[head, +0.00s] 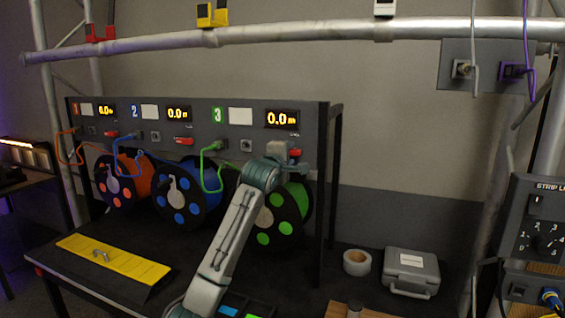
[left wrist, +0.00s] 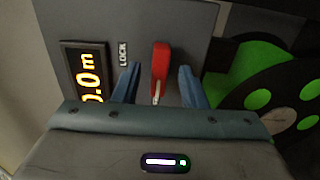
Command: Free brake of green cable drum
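The green cable drum (head: 280,238) hangs at the right end of the rack, under panel section 3, partly hidden by my left arm. It also shows at the right of the left wrist view (left wrist: 258,98). Its red brake lever (left wrist: 160,62) sits on the grey panel next to the word LOCK. In the head view the lever's red end (head: 295,153) shows just beside my gripper. My left gripper (left wrist: 161,84) is open, with one blue finger on each side of the lever and a gap to both. My right gripper is not in view.
The orange drum (head: 122,183) and blue drum (head: 183,192) hang further left, with their own red levers above. A yellow cover plate (head: 115,258) lies on the bench. A tape roll (head: 356,262) and grey case (head: 411,270) stand at the right. A truss bar (head: 290,32) crosses above.

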